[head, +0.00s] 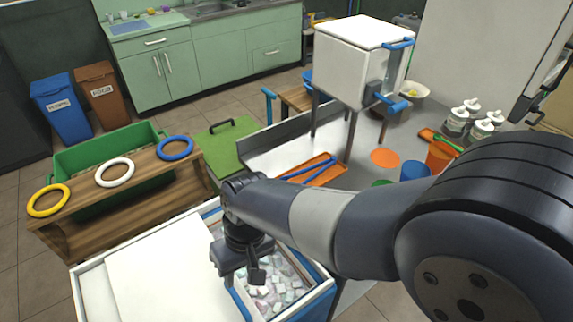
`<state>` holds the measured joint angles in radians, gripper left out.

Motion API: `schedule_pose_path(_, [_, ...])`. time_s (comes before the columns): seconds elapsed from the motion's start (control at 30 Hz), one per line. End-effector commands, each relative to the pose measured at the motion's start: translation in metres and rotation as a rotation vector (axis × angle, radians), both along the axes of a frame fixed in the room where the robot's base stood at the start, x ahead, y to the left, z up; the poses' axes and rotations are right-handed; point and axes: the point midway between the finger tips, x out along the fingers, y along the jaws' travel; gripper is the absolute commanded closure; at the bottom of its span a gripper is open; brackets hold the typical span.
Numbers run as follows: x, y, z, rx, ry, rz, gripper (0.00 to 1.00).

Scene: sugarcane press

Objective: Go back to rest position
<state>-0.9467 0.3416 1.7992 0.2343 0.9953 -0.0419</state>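My gripper (243,279) hangs downward at the end of my dark grey and white arm, which reaches in from the right. Its two fingers look spread apart, with nothing visible between them. It is over the left edge of the open part of a white and blue ice box (318,299). Ice cubes (272,292) lie inside the box, and part of them is hidden by the gripper. I cannot tell whether the fingertips touch the ice or the box.
A white lid (165,265) covers the box's left part. A wooden bench (120,200) with yellow, white and blue rings stands at left. Behind are a metal counter with a white press (350,65), an orange tray (312,172), cups and bottles. Floor shows at far left.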

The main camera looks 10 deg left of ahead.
Motion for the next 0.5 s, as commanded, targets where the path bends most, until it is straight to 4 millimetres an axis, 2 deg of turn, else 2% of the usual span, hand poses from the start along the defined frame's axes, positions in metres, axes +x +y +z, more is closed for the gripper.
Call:
schedule_pose_path(0.3, [-0.01, 0.006, -0.058, -0.005, 0.004, 0.001, 0.64])
schedule_pose_path(0.5, [-0.014, 0.01, -0.086, -0.004, 0.002, 0.001, 0.64])
